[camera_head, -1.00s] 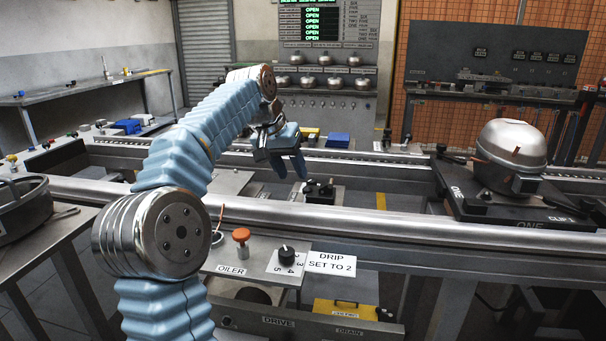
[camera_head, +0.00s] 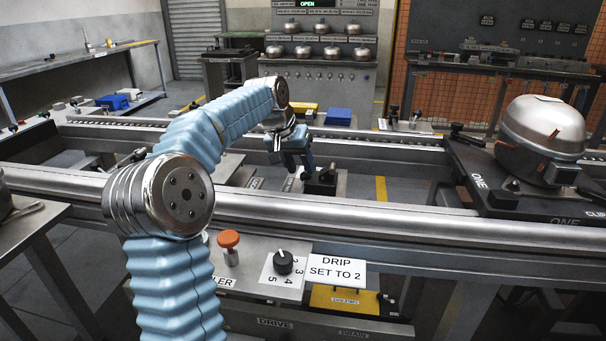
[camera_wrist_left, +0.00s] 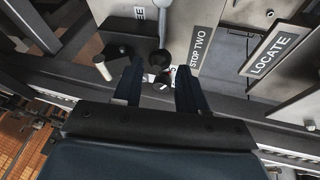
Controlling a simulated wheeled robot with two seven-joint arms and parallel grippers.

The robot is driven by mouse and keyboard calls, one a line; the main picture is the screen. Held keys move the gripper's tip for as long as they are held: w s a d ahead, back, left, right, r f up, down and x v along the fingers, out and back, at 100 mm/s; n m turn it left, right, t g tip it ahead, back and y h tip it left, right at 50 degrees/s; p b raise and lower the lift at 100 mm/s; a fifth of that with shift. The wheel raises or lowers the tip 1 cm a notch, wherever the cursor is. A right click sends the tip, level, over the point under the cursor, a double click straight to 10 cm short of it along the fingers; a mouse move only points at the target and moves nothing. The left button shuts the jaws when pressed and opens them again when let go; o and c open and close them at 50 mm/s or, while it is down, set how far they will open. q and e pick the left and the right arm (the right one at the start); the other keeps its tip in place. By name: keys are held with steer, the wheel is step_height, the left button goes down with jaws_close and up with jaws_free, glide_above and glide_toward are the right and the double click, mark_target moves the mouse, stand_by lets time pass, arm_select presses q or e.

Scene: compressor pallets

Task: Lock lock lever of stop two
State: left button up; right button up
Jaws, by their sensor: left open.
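My left gripper (camera_head: 300,172) is over the far side of the near rail, beside a small dark block with knobs (camera_head: 325,182). In the left wrist view the gripper (camera_wrist_left: 158,82) has its two dark fingers apart. A black round knob (camera_wrist_left: 161,59) shows in the gap between the fingertips, with a dark cylinder end just below it. Which of these parts is the lock lever is hard to tell, and contact with the fingers cannot be seen. My right gripper is in neither view.
In the wrist view a LOCATE label (camera_wrist_left: 275,48) is at the right and a pale-tipped pin (camera_wrist_left: 103,68) at the left. A compressor (camera_head: 543,135) sits on a dark pallet at the right. An orange knob (camera_head: 229,240) and a drip dial (camera_head: 283,262) are in front of the rail.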

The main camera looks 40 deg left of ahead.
mark_target(304, 173)
arm_select(q)
steer(key=shift+x, duration=1.6)
steer(key=shift+c, duration=0.4)
jaws_close()
